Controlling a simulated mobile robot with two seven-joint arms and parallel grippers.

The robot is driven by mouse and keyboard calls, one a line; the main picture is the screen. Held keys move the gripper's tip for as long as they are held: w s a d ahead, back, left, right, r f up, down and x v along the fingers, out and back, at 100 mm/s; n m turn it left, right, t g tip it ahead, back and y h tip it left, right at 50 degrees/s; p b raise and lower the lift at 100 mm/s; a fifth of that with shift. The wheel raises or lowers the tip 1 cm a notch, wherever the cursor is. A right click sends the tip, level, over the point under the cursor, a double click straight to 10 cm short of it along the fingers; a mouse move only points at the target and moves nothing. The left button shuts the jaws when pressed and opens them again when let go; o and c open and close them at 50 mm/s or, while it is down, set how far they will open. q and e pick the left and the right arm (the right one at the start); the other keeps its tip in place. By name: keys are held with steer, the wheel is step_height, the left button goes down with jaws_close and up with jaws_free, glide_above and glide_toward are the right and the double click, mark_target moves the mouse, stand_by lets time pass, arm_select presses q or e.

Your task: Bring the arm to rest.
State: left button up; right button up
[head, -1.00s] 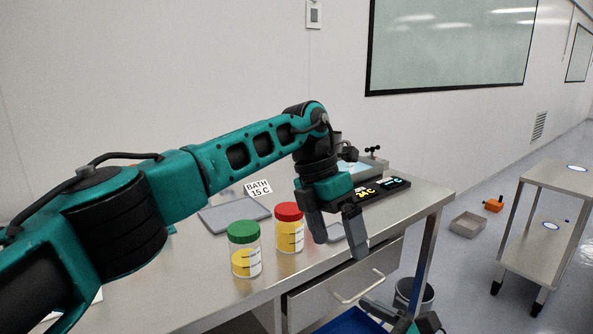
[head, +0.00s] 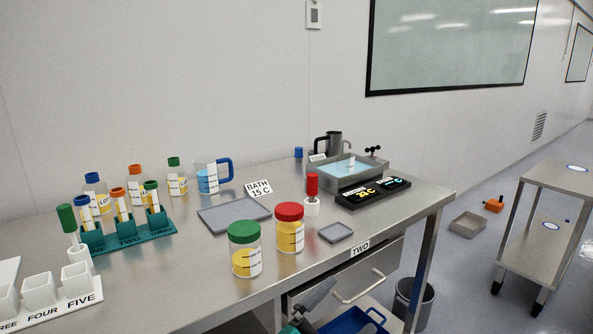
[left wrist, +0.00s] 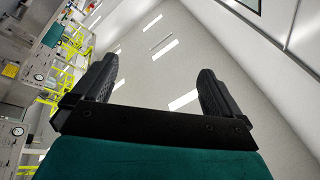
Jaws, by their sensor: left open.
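My left gripper (head: 318,297) shows only in part at the bottom edge of the head view, in front of the steel bench's drawer front. The rest of my left arm is out of that view. In the left wrist view the two dark fingers of my left gripper (left wrist: 158,68) stand wide apart with nothing between them. Beyond them are ceiling lights and a pale wall. My right gripper is not in view.
The steel bench (head: 180,285) holds a green-lidded jar (head: 244,250), a red-lidded jar (head: 289,229), a tube rack (head: 128,238) and a water bath (head: 345,177). A blue tray (head: 345,323) and a bin (head: 414,300) are below. A cart (head: 545,240) stands right.

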arm_select(q)
steer(key=s+a+f+n+t+y, duration=0.2)
steer(key=s+a+f+n+y, duration=0.2)
steer(key=a+f+n+y, duration=0.65)
steer(key=s+a+f+n+g+y, duration=0.4)
steer(key=s+a+f+n+g, duration=0.1)
steer(key=s+a+f, duration=0.6)
steer(key=s+a+n, duration=0.1)
steer(key=s+a, duration=0.1)
steer(key=a, duration=0.2)
steer(key=shift+s+f, duration=0.15)
steer(key=shift+s, duration=0.2)
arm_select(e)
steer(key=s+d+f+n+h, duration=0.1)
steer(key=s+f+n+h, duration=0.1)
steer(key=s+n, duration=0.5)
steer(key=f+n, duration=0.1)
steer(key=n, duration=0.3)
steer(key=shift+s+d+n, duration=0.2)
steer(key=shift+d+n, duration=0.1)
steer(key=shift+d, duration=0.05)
arm_select(q)
steer(key=shift+c, duration=0.4)
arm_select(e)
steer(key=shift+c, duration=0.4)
